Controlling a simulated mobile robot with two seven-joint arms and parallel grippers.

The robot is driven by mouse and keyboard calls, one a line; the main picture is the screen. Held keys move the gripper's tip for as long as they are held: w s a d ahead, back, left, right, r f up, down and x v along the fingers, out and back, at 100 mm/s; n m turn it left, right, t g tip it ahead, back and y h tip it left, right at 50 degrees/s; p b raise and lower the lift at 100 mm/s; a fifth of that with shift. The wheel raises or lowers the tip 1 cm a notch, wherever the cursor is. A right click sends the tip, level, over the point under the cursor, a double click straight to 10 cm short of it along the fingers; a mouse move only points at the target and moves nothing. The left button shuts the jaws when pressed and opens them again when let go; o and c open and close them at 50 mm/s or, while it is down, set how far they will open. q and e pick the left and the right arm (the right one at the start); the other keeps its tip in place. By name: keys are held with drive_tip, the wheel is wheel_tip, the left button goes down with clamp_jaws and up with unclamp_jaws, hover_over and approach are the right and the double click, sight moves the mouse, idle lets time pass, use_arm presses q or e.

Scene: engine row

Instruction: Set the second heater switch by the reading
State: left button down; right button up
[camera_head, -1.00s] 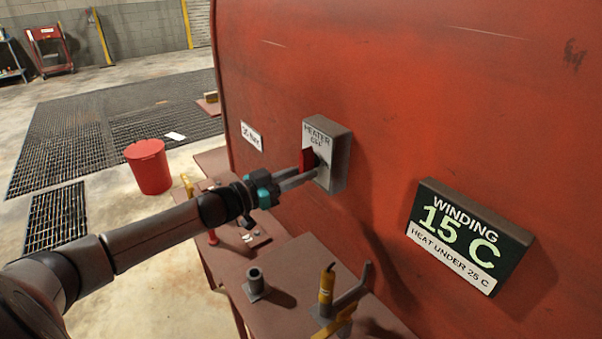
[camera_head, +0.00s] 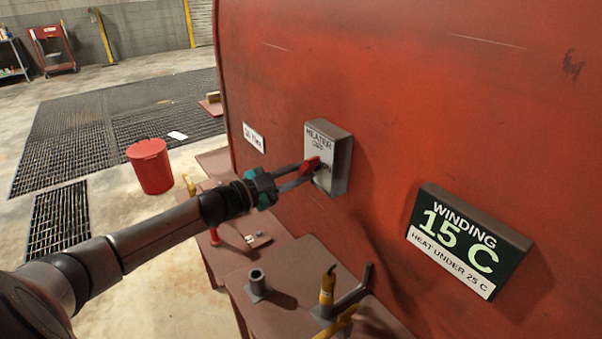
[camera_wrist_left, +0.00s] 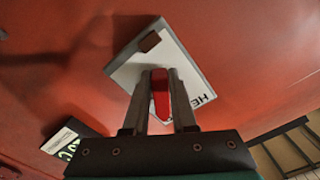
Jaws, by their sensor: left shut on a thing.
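The heater switch box (camera_head: 340,165) is a grey box with a white face on the red engine housing; it also shows in the left wrist view (camera_wrist_left: 128,72). Its red handle (camera_head: 311,164) is tilted toward the upper left in the head view. My left gripper (camera_head: 308,171) is shut on this handle, which sits between the two fingers in the left wrist view (camera_wrist_left: 160,95). The box's lettering is partly hidden or too small to read fully. The display (camera_head: 466,240) reads "WINDING 15 C" and "HEAT UNDER 25 C". My right gripper is not in view.
A small white label (camera_head: 253,137) is on the housing left of the box. Below stand brown steps (camera_head: 284,267) with a grey pipe stub (camera_head: 257,283) and a yellow-handled valve (camera_head: 327,287). A red bucket (camera_head: 151,168) stands on the floor at left.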

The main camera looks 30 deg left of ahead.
use_arm(q)
drive_tip(key=m, duration=0.4)
drive_tip(key=r+m, duration=0.1)
drive_tip(key=shift+w+a+m, duration=0.15)
drive_tip(key=shift+a+m, duration=0.15)
drive_tip(key=shift+m, duration=0.1)
drive_tip(key=m, duration=0.5)
drive_tip(key=shift+r+b, duration=0.35)
drive_tip(key=shift+r, duration=0.05)
drive_tip(key=shift+m, duration=0.4)
drive_tip(key=c, duration=0.7)
unclamp_jaws()
drive_tip(key=shift+a, duration=0.1)
drive_tip(key=p+v, duration=0.1)
drive_tip(key=v, duration=1.4)
